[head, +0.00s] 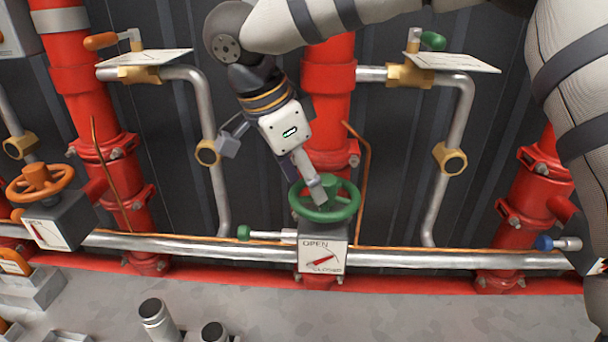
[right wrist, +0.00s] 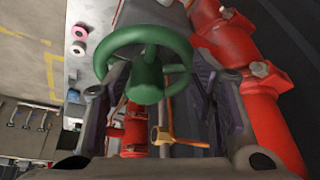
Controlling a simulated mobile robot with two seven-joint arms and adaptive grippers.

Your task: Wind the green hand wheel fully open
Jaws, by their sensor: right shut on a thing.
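The green hand wheel (head: 325,214) sits on top of a valve box in the middle of the head view. Its dial plate (head: 309,262) reads OPEN above and CLOSED below, with a slanted red pointer. My right gripper (head: 317,191) reaches down to the wheel from above and is shut on it. In the right wrist view the wheel's green hub and rim (right wrist: 149,78) lie between the two dark fingers. The exact contact is partly hidden by the gripper. My left gripper is not in view.
Red vertical pipes (head: 329,83) and grey bent pipes stand close around the wheel. An orange hand wheel (head: 40,182) is at the left. Metal cylinders (head: 157,318) stand on the grey surface at the front.

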